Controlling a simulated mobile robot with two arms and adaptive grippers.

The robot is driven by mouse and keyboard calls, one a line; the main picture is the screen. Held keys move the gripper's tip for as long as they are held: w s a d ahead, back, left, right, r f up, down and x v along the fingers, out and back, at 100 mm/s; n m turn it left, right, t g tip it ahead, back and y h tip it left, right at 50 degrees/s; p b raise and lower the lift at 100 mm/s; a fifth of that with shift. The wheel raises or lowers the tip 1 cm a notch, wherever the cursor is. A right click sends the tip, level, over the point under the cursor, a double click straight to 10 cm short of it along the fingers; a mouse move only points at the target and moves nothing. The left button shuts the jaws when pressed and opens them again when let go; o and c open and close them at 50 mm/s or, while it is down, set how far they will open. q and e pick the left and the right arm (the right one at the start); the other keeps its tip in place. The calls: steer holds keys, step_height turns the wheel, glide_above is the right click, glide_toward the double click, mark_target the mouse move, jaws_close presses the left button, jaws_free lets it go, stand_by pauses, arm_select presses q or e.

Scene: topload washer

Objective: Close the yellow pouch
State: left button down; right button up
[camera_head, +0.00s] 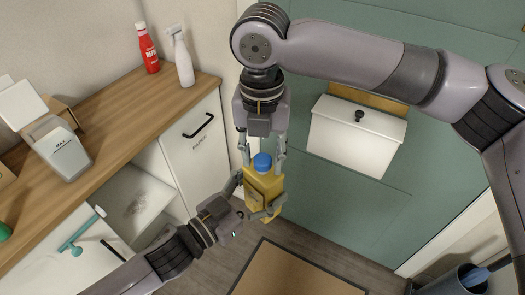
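The yellow pouch (262,188) is in the middle of the camera_head view, held upright in the air. Its blue cap (262,161) sits at the top of it; I cannot tell how tightly it is seated. My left gripper (257,197) comes in from the lower left, and its fingers are closed around the pouch's body. My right gripper (263,160) points down from above. Its two fingers are apart, one on each side of the cap, with a visible gap to it. The fingers hide small parts of the pouch's sides.
A wooden counter (107,118) at the left carries a red bottle (147,48), a white spray bottle (182,58) and a grey-white box (59,149). A white lidded box (354,138) is on the green wall (350,207). A brown mat (290,275) lies on the floor.

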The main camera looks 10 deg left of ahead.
jaws_close()
stand_by(0.3)
